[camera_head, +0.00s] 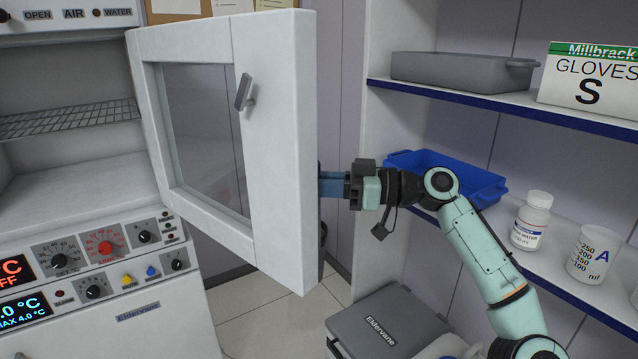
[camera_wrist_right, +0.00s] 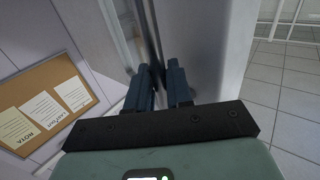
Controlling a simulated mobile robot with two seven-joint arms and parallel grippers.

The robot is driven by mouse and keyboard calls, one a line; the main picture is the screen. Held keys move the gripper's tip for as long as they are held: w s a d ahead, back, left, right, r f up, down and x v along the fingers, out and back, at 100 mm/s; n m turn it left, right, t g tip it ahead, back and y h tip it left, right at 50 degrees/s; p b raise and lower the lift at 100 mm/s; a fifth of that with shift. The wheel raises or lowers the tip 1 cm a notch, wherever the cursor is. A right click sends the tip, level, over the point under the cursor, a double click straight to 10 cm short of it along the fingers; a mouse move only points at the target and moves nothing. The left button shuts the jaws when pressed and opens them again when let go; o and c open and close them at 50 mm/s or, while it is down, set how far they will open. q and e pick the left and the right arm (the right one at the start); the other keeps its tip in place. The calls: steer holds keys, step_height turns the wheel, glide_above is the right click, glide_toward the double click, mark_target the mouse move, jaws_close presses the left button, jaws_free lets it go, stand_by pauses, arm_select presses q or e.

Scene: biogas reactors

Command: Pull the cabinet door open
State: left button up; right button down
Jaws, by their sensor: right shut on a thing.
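The white cabinet door (camera_head: 275,150) with its window stands wide open, swung out from the cabinet (camera_head: 70,180) on the left, whose inside with a wire rack shows. A small grey latch (camera_head: 243,92) sits on the door face turned toward me. My right gripper (camera_head: 325,183) reaches in from the right and is shut at the far face of the door, near its free edge. It seems to hold the door handle there, which the door mostly hides. In the right wrist view the blue fingers (camera_wrist_right: 160,88) are close against the door (camera_wrist_right: 210,50). My left gripper is not in view.
A shelf unit right of the door holds a grey tray (camera_head: 463,72), a glove box (camera_head: 590,80), a blue bin (camera_head: 480,190), a white bottle (camera_head: 531,222) and a beaker (camera_head: 594,254). A grey case (camera_head: 388,325) lies below. Open floor (camera_head: 265,320) shows under the door.

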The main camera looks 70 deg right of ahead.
steer(key=c, duration=1.3)
jaws_free()
steer(key=shift+w+a+r, duration=0.15)
steer(key=shift+w+r, duration=0.05)
steer(key=shift+o, duration=0.7)
steer(key=shift+w+f, duration=0.1)
steer(key=shift+w, duration=0.25)
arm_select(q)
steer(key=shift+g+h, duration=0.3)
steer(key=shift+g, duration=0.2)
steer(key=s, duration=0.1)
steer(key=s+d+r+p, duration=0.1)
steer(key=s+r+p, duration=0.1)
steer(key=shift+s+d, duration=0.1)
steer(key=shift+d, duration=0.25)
arm_select(e)
steer(key=v, duration=1.3)
steer(key=shift+s, duration=0.2)
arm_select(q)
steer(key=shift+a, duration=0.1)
